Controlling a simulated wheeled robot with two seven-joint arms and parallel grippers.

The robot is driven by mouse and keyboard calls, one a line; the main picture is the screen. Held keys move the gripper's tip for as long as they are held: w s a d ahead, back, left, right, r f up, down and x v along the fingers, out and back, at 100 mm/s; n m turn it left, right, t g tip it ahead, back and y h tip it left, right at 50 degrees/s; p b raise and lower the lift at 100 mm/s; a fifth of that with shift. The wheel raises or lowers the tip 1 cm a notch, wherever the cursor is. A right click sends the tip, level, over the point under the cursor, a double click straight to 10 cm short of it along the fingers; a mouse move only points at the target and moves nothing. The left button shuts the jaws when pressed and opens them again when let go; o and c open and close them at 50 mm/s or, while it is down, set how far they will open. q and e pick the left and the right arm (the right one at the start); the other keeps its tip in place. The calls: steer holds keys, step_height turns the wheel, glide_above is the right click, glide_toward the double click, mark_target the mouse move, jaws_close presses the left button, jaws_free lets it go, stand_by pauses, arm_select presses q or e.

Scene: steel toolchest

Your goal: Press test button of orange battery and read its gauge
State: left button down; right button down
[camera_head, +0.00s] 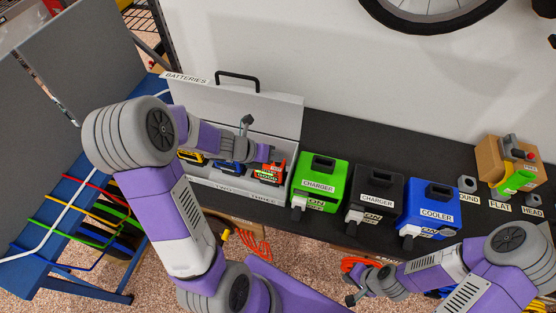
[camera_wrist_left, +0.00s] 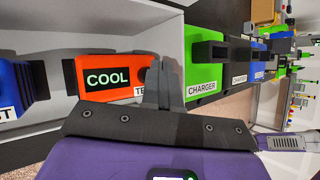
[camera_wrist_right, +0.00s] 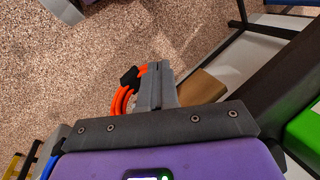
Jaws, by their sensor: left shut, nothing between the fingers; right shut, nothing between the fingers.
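The orange battery (camera_head: 268,172) sits in the right slot, marked THREE, of the open BATTERIES case (camera_head: 250,108). In the left wrist view the orange battery (camera_wrist_left: 120,66) shows a black display (camera_wrist_left: 107,79) reading COOL in green letters. A partly covered white label beginning "TE" (camera_wrist_left: 142,91) is beside my fingers. My left gripper (camera_wrist_left: 164,72) is shut and empty, its tips at the battery's right end. Whether they touch it, I cannot tell; they hide part of that end. My right gripper (camera_wrist_right: 154,72) is shut and empty, low above the floor, away from the battery.
Blue (camera_head: 230,167) and yellow (camera_head: 192,156) batteries sit left of the orange one. A green charger (camera_head: 318,184), black charger (camera_head: 376,197) and blue cooler (camera_head: 430,207) stand to the right. An orange cable (camera_wrist_right: 122,98) hangs by my right gripper. The bench behind the chargers is clear.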

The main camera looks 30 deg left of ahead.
mark_target(275, 165)
arm_select(q)
steer(key=shift+r+p, duration=0.45)
steer(key=shift+r, duration=0.15)
steer(key=shift+r, duration=0.1)
step_height(275, 165, up, 5)
steer(key=p, duration=0.5)
steer(key=shift+s, duration=0.1)
stand_by(0.5)
